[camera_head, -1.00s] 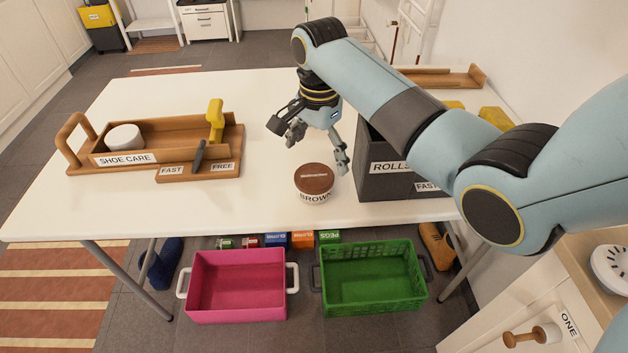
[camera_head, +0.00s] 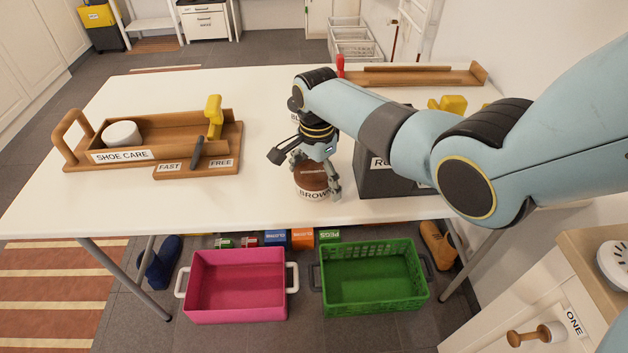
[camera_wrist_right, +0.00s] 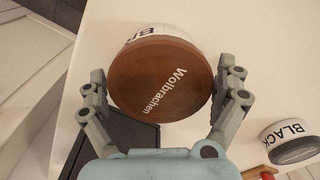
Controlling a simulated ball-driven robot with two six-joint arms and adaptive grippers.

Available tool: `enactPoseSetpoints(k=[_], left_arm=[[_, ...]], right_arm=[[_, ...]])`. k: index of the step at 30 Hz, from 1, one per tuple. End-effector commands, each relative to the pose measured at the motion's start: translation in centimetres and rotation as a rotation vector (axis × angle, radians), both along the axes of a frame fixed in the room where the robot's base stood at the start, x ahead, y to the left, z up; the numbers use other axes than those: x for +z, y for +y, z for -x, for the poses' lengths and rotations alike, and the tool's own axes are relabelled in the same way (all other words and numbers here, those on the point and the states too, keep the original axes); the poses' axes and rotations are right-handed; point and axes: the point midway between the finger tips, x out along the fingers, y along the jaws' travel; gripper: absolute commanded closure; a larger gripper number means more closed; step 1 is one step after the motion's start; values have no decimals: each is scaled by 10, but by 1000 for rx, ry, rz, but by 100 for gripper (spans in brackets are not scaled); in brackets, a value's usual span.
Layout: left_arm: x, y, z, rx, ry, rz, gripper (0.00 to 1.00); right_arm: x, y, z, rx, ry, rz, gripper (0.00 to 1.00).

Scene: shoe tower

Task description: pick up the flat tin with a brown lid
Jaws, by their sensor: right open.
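The flat tin with a brown lid (camera_head: 311,181) stands on the white table near its front edge, with "BROWN" on its white side. My right gripper (camera_head: 316,170) is lowered over it and partly hides it. In the right wrist view the brown lid (camera_wrist_right: 162,78) lies between the two open fingers of my right gripper (camera_wrist_right: 165,95), one on each side. I cannot tell whether a finger touches the tin. My left gripper is not in view.
A dark box (camera_head: 376,178) labelled "ROLLS" stands close right of the tin. A wooden shoe care tray (camera_head: 232,140) is at the left. A tin marked "BLACK" (camera_wrist_right: 290,140) shows in the wrist view. Pink (camera_head: 238,312) and green (camera_head: 375,308) crates sit below the table.

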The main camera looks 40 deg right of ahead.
Motion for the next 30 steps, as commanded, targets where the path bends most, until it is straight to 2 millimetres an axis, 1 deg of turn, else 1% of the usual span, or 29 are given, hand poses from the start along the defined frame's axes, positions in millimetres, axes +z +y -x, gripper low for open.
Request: enactPoseSetpoints(k=[5,8,18,30], left_arm=[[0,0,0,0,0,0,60],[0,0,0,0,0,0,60],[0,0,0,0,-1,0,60],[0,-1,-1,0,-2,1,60]], right_arm=[[1,0,-1,1,-1,0,0],[1,0,0,1,-1,0,12],[1,0,0,1,0,0,56],[1,0,-1,1,-1,0,57]])
